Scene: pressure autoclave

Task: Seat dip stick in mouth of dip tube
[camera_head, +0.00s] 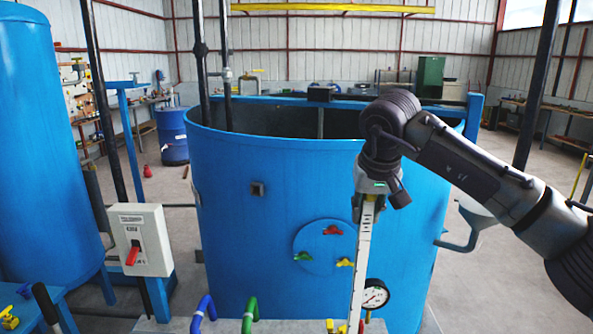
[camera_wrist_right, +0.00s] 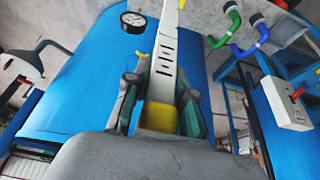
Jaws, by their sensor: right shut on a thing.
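The dip stick (camera_head: 361,262) is a long white strip with dark marks. It hangs close to upright in front of the blue tank, and its lower end reaches the bottom of the head view. My right gripper (camera_head: 369,196) is shut on its upper end. In the right wrist view the fingers (camera_wrist_right: 160,105) close on a yellow part (camera_wrist_right: 160,117) of the stick, and the white strip (camera_wrist_right: 166,58) runs away from them. The stick's tip is not clearly seen. I cannot make out the mouth of the dip tube. My left gripper is not in view.
A big blue open tank (camera_head: 270,190) stands behind the stick. A round gauge (camera_head: 375,294) sits close to its right. A green bent pipe (camera_head: 250,312) and a blue one (camera_head: 204,310) rise to the left. A grey switch box (camera_head: 141,238) stands further left.

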